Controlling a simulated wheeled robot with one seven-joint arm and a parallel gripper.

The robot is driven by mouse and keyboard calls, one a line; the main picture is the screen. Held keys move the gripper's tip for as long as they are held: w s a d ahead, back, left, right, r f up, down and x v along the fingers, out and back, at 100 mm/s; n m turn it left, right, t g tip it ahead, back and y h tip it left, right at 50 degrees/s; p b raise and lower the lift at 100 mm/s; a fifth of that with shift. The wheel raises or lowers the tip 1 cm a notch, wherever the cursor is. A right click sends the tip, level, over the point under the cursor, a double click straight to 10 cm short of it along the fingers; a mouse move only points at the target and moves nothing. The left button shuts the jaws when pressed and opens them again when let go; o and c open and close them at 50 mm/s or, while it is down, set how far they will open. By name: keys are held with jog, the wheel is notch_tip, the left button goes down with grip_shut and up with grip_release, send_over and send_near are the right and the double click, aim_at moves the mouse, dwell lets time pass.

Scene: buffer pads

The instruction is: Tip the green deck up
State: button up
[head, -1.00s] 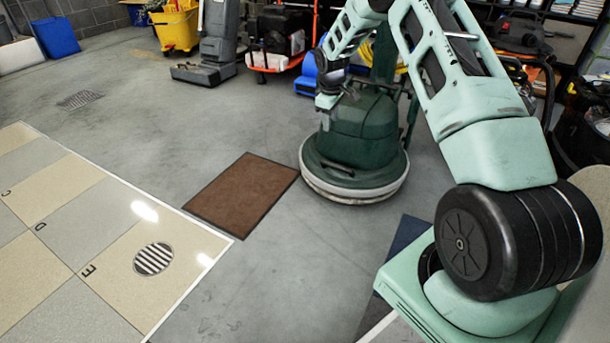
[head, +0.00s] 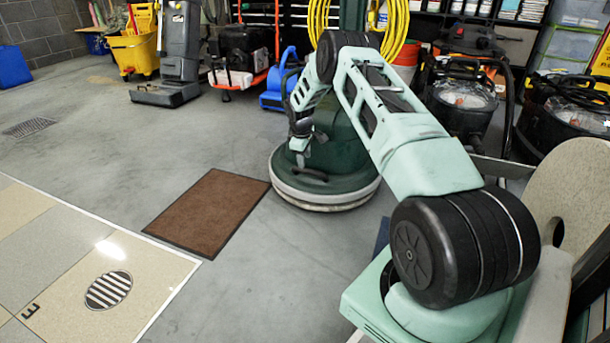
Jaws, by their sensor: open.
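The green deck (head: 345,163) is the round, dark green body of a floor machine with a pale grey skirt around its base. It sits flat on the floor in the middle of the head view. My gripper (head: 308,168) is small and dark in the picture, in front of the deck's left side, low near the skirt. It is open, and I see nothing held in it. I cannot tell whether it touches the deck. My arm hides the deck's upper part and much of the machine's handle.
A brown mat (head: 210,211) lies left of the machine. A tiled floor panel (head: 100,268) with a round drain is at lower left. A blue blower (head: 282,80), yellow bucket (head: 135,53) and black vacuums (head: 462,97) stand behind.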

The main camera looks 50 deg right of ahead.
aim_at(305, 169)
jog(key=f+b, duration=0.1)
jog(key=f, duration=0.1)
jog(key=d+f+b, duration=0.1)
jog(key=f, duration=0.2)
jog(key=shift+w, duration=0.15)
grip_shut()
